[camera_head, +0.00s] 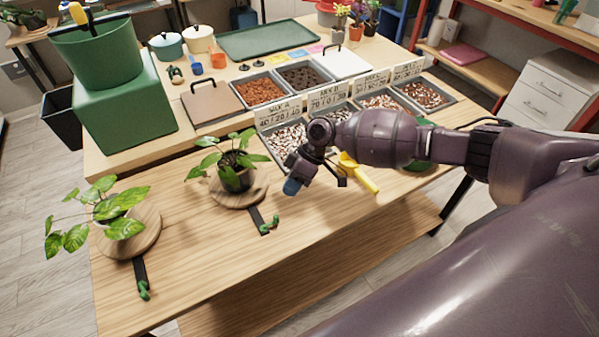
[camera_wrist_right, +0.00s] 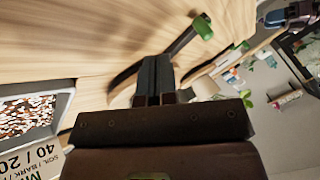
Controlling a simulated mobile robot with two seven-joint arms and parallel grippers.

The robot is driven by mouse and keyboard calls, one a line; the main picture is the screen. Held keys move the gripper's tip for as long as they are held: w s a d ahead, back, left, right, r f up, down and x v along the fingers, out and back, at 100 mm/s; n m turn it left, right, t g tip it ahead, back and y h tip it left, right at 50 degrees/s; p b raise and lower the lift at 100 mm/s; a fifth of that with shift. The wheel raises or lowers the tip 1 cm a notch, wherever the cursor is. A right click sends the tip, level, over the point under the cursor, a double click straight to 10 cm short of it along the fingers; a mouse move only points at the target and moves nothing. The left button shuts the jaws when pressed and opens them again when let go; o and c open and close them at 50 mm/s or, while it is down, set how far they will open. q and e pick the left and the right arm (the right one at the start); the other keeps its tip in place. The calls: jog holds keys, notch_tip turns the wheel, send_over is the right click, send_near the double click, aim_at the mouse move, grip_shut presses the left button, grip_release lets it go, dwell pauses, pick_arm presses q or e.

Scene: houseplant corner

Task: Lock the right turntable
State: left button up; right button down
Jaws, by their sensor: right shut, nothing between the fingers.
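The right turntable (camera_head: 250,199) is a round wooden disc on the bench, bearing a leafy plant in a dark pot (camera_head: 237,180). A black lever (camera_head: 258,219) with a green tip sticks out from its front edge; a green-tipped dark lever also shows in the wrist view (camera_wrist_right: 185,38), just beyond the fingers. My right gripper (camera_head: 292,187) is to the right of the disc and lever, apart from them in the head view. Its fingers (camera_wrist_right: 155,72) are together and empty in the wrist view. I cannot tell whether they touch the lever. My left gripper is not in view.
A left turntable (camera_head: 148,232) with a plant and its own green-tipped lever (camera_head: 141,276) stands at the left. Bins of soil mix (camera_head: 284,140) and a yellow scoop (camera_head: 362,178) are behind and beside my right gripper. The bench front is clear between the right lever and the right end.

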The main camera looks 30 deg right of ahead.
jog(key=shift+x, duration=0.95)
jog(key=s+a, duration=0.1)
jog(key=s+a+p, duration=0.1)
jog(key=shift+s+a, duration=0.25)
jog(key=shift+s, duration=0.1)
jog(key=shift+s+a+f, duration=0.1)
jog(key=shift+a, duration=0.1)
